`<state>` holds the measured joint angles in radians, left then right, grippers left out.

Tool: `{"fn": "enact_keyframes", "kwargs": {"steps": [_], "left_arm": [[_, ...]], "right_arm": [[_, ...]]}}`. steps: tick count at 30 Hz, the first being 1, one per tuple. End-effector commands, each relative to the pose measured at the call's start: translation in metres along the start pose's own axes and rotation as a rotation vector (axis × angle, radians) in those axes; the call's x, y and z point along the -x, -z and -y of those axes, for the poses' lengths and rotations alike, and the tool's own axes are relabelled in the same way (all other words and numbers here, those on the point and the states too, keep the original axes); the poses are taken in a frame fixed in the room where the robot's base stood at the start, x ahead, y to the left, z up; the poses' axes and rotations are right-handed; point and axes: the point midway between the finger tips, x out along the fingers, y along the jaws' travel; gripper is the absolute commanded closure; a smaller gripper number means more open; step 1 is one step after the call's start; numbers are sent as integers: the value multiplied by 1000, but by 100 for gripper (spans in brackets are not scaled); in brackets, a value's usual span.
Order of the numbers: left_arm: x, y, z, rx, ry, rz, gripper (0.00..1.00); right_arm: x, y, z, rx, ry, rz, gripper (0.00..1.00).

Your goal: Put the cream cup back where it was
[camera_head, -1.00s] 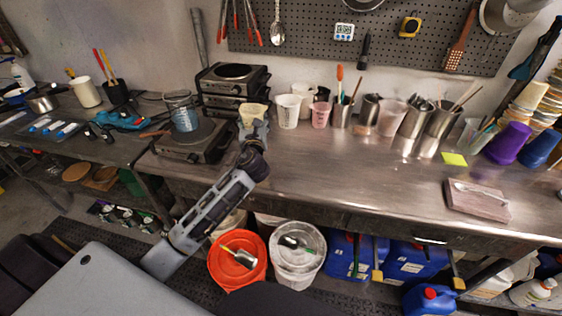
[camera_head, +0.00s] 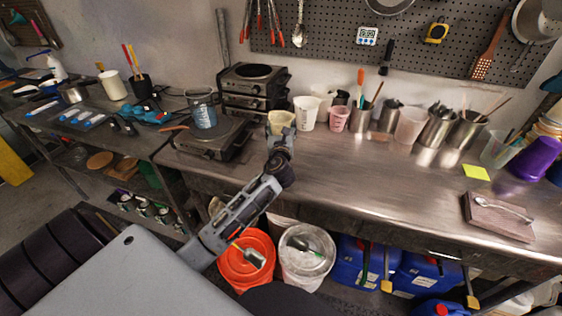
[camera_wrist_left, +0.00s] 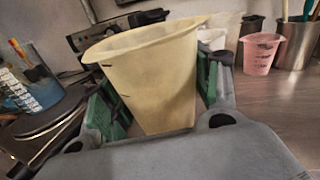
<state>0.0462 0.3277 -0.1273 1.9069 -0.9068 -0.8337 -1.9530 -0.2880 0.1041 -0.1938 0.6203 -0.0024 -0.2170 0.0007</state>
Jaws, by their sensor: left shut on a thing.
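The cream cup (camera_head: 281,118) is upright in my left gripper (camera_head: 281,136), at the back of the steel bench between the hot plate and the white cup. In the left wrist view the cream cup (camera_wrist_left: 153,80) fills the middle, with the green-padded fingers of my left gripper (camera_wrist_left: 155,108) on either side of it. Whether its base touches the bench is hidden by the gripper. My right gripper is not in view.
A hot plate (camera_head: 205,143) with a blue-filled beaker (camera_head: 202,112) stands to the left. A white cup (camera_head: 306,112) and a pink cup (camera_head: 335,119) stand close on the right. The steel bench front (camera_head: 360,185) is clear. Buckets (camera_head: 246,262) sit below.

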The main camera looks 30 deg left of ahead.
Motion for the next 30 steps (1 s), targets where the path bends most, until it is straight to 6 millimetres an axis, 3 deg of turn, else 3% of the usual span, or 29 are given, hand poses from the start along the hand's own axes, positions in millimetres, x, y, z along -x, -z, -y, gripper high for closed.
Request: {"fn": "enact_keyframes", "kwargs": {"steps": [13,25,30], "left_arm": [[0,4,0,-1,0,-1,69],[0,53,-3,-2,0,-3,69],[0,62,-4,-1,0,-1,69]], "right_arm": [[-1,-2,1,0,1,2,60],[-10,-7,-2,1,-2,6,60],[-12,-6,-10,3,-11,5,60]]}}
